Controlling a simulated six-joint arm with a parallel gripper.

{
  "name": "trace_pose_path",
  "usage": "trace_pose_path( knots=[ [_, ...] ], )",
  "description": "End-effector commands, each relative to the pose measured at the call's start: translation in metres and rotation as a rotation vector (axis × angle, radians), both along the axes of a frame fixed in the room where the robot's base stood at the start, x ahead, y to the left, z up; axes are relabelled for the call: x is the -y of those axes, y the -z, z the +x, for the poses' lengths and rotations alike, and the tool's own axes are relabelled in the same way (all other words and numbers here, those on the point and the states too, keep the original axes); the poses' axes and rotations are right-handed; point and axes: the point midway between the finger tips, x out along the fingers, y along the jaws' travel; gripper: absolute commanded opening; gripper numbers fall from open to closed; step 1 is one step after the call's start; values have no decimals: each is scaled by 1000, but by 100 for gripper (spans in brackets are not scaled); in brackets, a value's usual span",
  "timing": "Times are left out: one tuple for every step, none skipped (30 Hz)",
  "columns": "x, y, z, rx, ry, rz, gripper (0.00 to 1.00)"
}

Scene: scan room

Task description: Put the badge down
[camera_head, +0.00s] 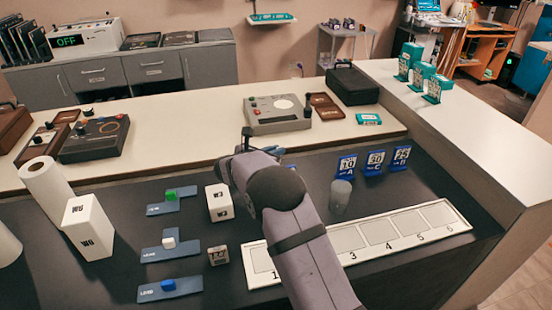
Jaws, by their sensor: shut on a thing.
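My arm reaches up from the bottom middle, and its forearm and wrist cover the middle of the dark counter (120,205). My gripper's fingers are hidden behind my arm, so I cannot see what they hold. I cannot make out a badge for certain. A small blue piece (290,167) shows just right of my wrist, mostly covered; I cannot tell what it is. Three blue number cards (347,166) stand at the back right of the counter. A white strip of numbered squares (425,222) lies in front of them, and my arm covers part of it.
A grey cylinder (341,196) stands just behind the strip. White boxes (88,228), a white block (219,202), a small grey cube (218,255) and blue plates (171,290) with coloured blocks occupy the left. A raised pale ledge (480,125) bounds the right side.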

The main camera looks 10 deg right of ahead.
Motion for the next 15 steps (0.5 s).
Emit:
trace_pose_path(
  knots=[
    [0, 7, 0, -4, -1, -1, 0],
    [0, 11, 0, -4, -1, -1, 0],
    [0, 16, 0, -4, -1, -1, 0],
    [0, 19, 0, -5, -1, -2, 0],
    [0, 22, 0, -4, -1, -1, 0],
    [0, 26, 0, -4, 0, -1, 0],
    [0, 28, 0, -3, 0, -2, 0],
    [0, 29, 0, -2, -1, -2, 0],
    [0, 29, 0, -1, -1, -1, 0],
    [0, 29, 0, -1, 0, -1, 0],
    [0, 29, 0, 0, -1, -1, 0],
    [0, 29, 0, 0, -1, 0, 0],
    [0, 29, 0, 0, -1, 0, 0],
    [0, 29, 0, -1, 0, -1, 0],
    [0, 29, 0, -1, 0, -1, 0]
  ],
)
